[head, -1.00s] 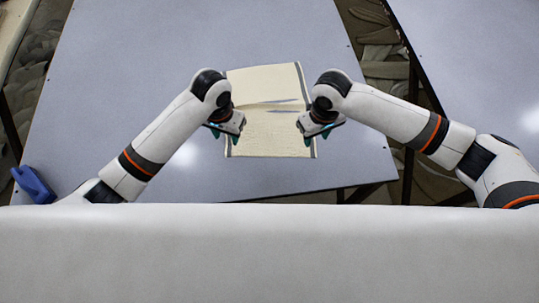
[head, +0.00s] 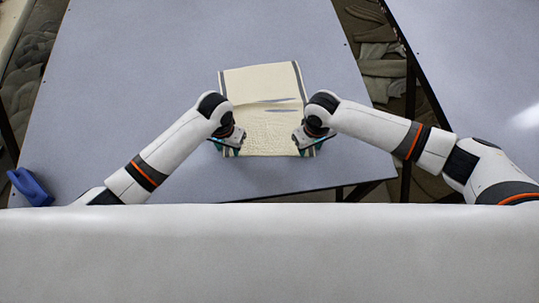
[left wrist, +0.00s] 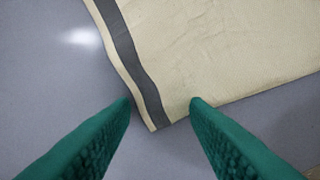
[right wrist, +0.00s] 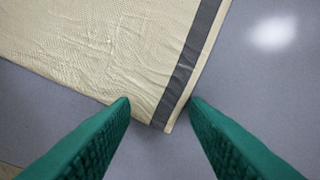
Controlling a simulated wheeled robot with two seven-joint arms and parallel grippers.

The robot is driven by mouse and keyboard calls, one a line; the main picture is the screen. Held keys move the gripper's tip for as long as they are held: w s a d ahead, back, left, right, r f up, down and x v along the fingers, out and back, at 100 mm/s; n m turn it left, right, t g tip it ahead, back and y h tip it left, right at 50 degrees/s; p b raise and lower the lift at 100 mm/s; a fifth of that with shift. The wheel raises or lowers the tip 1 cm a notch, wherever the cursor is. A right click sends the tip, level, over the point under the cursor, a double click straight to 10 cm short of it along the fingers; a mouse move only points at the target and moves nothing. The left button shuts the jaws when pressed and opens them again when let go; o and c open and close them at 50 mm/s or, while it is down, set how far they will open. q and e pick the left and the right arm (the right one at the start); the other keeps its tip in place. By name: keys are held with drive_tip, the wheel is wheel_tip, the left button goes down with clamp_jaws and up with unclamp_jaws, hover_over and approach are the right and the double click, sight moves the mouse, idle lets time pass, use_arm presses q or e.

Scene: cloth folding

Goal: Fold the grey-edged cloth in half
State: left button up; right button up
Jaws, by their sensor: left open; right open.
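The cream cloth (head: 262,84) with grey side stripes lies on the table, with a crosswise ridge or crease across its middle. My left gripper (head: 226,150) is open at the cloth's near left corner. In the left wrist view, the grey stripe (left wrist: 135,52) and that corner lie between the open fingertips (left wrist: 161,102). My right gripper (head: 308,150) is open at the near right corner. In the right wrist view, the grey stripe (right wrist: 192,55) and corner lie between the open fingertips (right wrist: 160,102). Whether the fingers touch the cloth, I cannot tell.
The grey-blue table (head: 130,70) is clear around the cloth. A blue object (head: 30,187) sits at its near left corner. A second table (head: 480,60) stands to the right across a gap.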

drive_tip(key=shift+f, duration=0.1)
use_arm(q)
drive_tip(key=shift+f, duration=0.1)
clamp_jaws()
use_arm(e)
drive_tip(key=shift+s, duration=0.1)
clamp_jaws()
use_arm(q)
drive_tip(key=shift+s, duration=0.1)
